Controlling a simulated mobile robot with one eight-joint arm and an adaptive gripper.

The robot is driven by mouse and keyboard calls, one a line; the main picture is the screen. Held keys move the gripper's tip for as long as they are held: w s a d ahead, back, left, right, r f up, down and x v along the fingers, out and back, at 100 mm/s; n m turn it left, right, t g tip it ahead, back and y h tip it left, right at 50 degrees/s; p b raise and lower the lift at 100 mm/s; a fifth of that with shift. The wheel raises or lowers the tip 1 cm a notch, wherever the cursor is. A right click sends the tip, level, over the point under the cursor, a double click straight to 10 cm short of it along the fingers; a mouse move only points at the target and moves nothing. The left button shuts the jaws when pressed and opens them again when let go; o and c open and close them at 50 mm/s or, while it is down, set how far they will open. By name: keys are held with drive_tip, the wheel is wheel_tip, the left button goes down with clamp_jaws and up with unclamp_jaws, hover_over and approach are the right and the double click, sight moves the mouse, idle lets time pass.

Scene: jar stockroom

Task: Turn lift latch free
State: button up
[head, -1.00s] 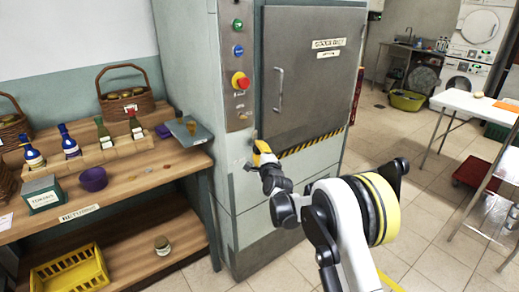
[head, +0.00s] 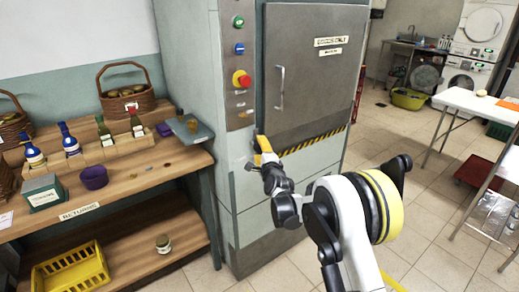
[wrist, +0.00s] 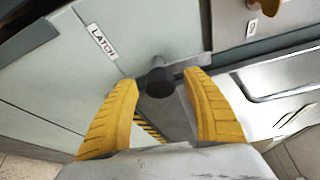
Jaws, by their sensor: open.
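The latch shows in the wrist view as a dark round knob (wrist: 159,82) on a grey metal part of the lift cabinet. A white label reading LATCH (wrist: 102,41) is to its upper left. My gripper (wrist: 165,90) is open, with a yellow finger on either side of the knob and gaps showing between. In the head view my gripper (head: 262,150) is at the cabinet front, below the control panel. The latch cannot be made out there.
The lift cabinet's door (head: 312,75) has a vertical handle and a striped lower edge. Its panel carries a red button (head: 241,79). A wooden shelf (head: 150,178) with bottles and baskets stands at left. Tiled floor is open at right, before a white table (head: 478,106).

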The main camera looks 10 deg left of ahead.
drive_tip(key=v, duration=1.1)
drive_tip(key=shift+s+d, duration=0.25)
drive_tip(key=shift+s, duration=0.05)
drive_tip(key=shift+r, duration=0.15)
drive_tip(key=s+d+r+n+g+h, duration=0.2)
drive_tip(key=s+d+r+n, duration=0.3)
drive_tip(key=d, duration=0.4)
drive_tip(key=s+d+r+n+g+h, duration=0.1)
drive_tip(key=s+d+r+n+g, duration=0.15)
drive_tip(key=s+d+r, duration=0.55)
drive_tip(key=s+d+f+n+g+h, duration=0.2)
drive_tip(key=s+d+f+n, duration=0.1)
drive_tip(key=s+d, duration=0.6)
drive_tip(key=s+d+f+n+g+h, duration=0.2)
drive_tip(key=s+d, duration=0.7)
drive_tip(key=s, duration=0.8)
drive_tip(key=shift+s+f+n+h, duration=0.2)
drive_tip(key=shift+f+n+h, duration=0.2)
drive_tip(key=shift+f+n, duration=0.5)
